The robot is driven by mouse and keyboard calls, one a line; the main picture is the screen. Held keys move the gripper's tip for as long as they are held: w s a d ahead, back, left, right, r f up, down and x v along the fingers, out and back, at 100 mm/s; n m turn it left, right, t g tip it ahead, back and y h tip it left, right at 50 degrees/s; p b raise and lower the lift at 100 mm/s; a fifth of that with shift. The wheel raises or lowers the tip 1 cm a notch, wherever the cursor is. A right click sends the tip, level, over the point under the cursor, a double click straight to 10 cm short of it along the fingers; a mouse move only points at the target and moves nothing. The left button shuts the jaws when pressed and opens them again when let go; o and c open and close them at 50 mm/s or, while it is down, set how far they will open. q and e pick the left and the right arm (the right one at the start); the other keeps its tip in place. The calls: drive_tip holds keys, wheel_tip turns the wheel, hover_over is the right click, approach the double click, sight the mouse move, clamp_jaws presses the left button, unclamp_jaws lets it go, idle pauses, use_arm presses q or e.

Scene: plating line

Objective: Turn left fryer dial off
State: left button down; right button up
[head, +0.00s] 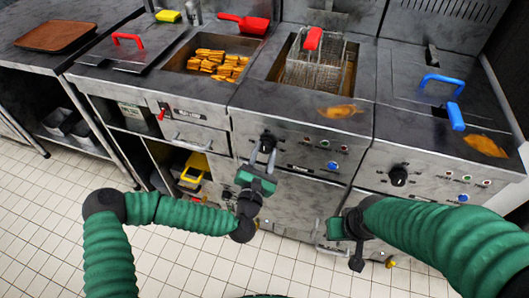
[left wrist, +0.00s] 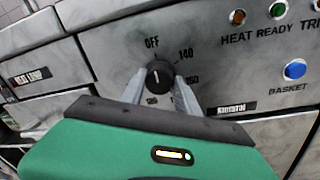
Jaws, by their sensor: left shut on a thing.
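The left fryer dial (head: 268,139) is a round black knob on the front panel of the middle unit. In the left wrist view the dial (left wrist: 160,74) has a white mark pointing up, close to the OFF label; numbers such as 140 run round it. My left gripper (head: 263,154) is at the dial. In the left wrist view its two grey fingers (left wrist: 160,88) are shut on the dial, one on each side. My right gripper (head: 345,232) is low in front of the right unit, away from the panel; its jaw opening is unclear.
Another black dial (head: 398,175) is on the right unit. A blue BASKET button (left wrist: 294,70) and indicator lights are right of the left dial. A fryer basket (head: 315,65) with a red handle is above. A yellow bin (head: 190,168) stands in the open cabinet at left.

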use_arm(q)
drive_tip(key=shift+w+a+f, duration=0.1)
drive_tip(key=shift+a+f, duration=0.05)
drive_tip(key=shift+a, duration=0.05)
drive_tip(key=c, duration=1.1)
unclamp_jaws()
drive_tip(key=shift+o, duration=1)
drive_tip(key=shift+w+f, duration=0.1)
drive_tip(key=shift+w, duration=0.05)
drive_tip(key=shift+d, duration=0.1)
drive_tip(key=shift+s, duration=0.3)
drive_tip(key=p+v, duration=0.3)
drive_tip(key=v, duration=1.3)
drive_tip(key=shift+s, duration=0.2)
